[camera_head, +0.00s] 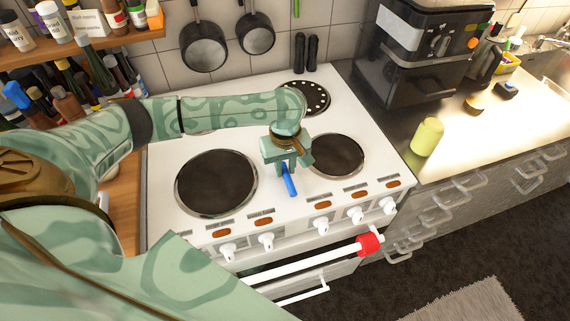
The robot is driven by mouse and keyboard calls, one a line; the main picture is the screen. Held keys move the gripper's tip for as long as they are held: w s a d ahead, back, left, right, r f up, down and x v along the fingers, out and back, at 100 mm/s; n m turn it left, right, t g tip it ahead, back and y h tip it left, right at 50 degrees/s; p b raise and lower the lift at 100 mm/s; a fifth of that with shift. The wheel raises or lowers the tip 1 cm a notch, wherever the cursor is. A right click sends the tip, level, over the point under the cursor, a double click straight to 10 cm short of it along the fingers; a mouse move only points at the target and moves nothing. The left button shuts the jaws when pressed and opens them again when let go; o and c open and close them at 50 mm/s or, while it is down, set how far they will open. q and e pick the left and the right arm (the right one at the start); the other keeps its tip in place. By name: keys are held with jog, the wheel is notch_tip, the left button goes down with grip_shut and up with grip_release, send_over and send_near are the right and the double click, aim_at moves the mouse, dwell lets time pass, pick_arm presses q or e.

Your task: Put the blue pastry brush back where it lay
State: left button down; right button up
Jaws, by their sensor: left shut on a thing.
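My left gripper (285,168) is shut on the blue pastry brush (290,185). It points down over the white cooker top (270,198), between the front left hotplate (215,184) and the front right hotplate (337,155). Only a short blue length of the brush shows below the fingers; the rest is hidden by the gripper. I cannot tell whether the brush touches the cooker top. My right gripper is not in view.
My left arm hides part of the cooker's back. A red thing (369,244) hangs on the oven rail. A yellow-green cup (427,137) stands on the right counter, near a black coffee machine (410,55). Bottles crowd the left. The cooker's front strip is clear.

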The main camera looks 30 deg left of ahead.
pick_arm(q)
jog(key=shift+f, duration=0.35)
jog(key=c, duration=1.2)
grip_release()
notch_tip(320, 180, up, 16)
jog(key=p, duration=0.7)
jog(key=shift+a, duration=0.1)
